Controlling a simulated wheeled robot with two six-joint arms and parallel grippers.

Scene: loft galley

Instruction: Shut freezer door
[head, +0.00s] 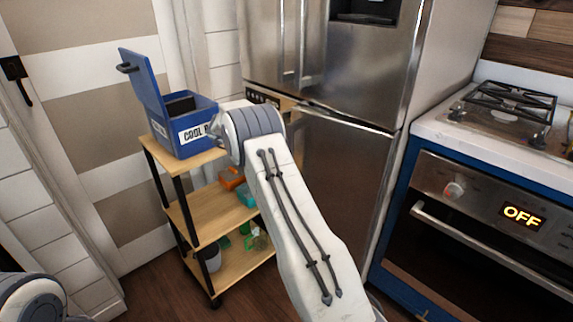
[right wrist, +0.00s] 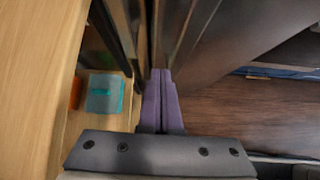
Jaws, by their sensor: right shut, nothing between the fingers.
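The stainless steel fridge (head: 360,70) stands at the centre back of the head view. Its lower freezer door (head: 345,165) is partly covered by my right arm. A gap with a brownish strip (head: 285,102) shows by the door's upper left, and I cannot tell exactly how far the door stands open. My right gripper is hidden behind its arm in the head view. In the right wrist view my right gripper (right wrist: 160,75) has its purple fingers shut and empty, beside a dark metallic panel (right wrist: 225,35). Whether they touch it is unclear. My left gripper is out of view.
A wooden cart (head: 210,215) stands left of the fridge, close to my right arm. An open blue cool box (head: 175,140) is on top. A teal box (right wrist: 105,93) sits on a shelf. The stove (head: 490,215) is at right. Wood floor shows between.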

